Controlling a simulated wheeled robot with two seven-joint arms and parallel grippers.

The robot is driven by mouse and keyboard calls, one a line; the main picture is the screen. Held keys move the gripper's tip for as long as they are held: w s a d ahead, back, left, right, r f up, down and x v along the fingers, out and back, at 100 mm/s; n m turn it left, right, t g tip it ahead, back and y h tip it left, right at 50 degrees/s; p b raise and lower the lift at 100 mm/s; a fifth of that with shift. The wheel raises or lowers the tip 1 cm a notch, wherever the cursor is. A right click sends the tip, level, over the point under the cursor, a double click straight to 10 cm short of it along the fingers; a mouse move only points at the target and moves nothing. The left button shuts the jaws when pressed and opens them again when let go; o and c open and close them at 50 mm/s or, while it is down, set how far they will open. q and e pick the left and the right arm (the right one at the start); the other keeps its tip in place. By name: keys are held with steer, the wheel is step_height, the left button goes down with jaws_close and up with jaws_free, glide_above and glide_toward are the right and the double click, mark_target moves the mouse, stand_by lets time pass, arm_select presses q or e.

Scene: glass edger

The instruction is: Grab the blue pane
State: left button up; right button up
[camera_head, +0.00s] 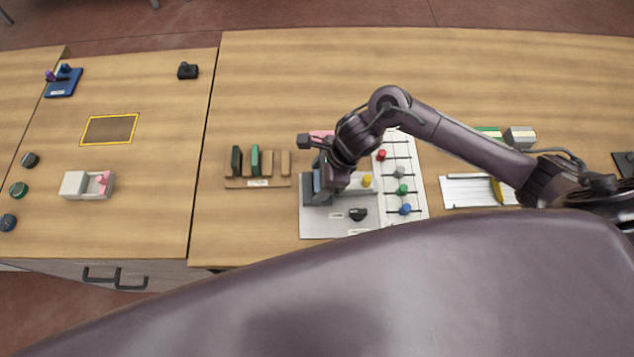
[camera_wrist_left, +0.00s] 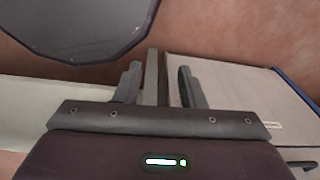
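A narrow blue surface (camera_head: 317,182), which looks like the blue pane, shows upright at the grey edging machine (camera_head: 313,222). Most of it is hidden by the machine's dark parts and my right arm. My right gripper (camera_head: 314,143) is over the back left of the machine, close above the blue surface. Its fingers are small and partly hidden, so I cannot tell their opening or whether they touch it. My left gripper (camera_wrist_left: 160,85) shows in the left wrist view with its fingers apart. A grey upright bar appears between them, seemingly behind. No pane shows there.
A wooden rack (camera_head: 240,183) with dark, green and brown upright pieces stands left of the machine. A white board (camera_head: 418,190) with coloured knobs adjoins it on the right. A clipboard sheet (camera_head: 465,192) lies farther right. My own purple body fills the foreground.

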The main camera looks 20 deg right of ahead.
steer(key=c, duration=0.8)
steer(key=shift+r, duration=0.1)
steer(key=shift+c, duration=0.2)
